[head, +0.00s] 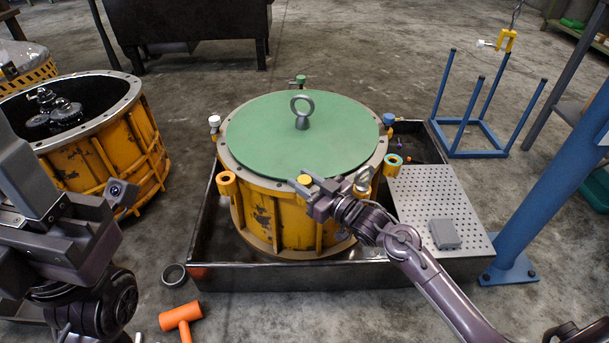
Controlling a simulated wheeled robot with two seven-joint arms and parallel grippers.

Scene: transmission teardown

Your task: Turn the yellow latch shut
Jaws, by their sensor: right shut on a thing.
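The yellow latch (304,179) is on the front rim of the round yellow housing (280,222), which has a flat green lid (262,130) with a ring on top. My right gripper (311,190) reaches in from the lower right and is shut on the yellow latch, partly covering it. Which way the latch is turned is hard to tell. My left arm's gripper (118,192) is at the left, away from the housing; its fingers do not show clearly.
Other rim latches are white (214,121), green (300,80) and blue (388,119). The housing stands in a dark tray (300,277) with a perforated plate (432,200) at the right. An orange mallet (181,316) and a ring (174,275) lie on the floor. A blue post (550,180) stands right.

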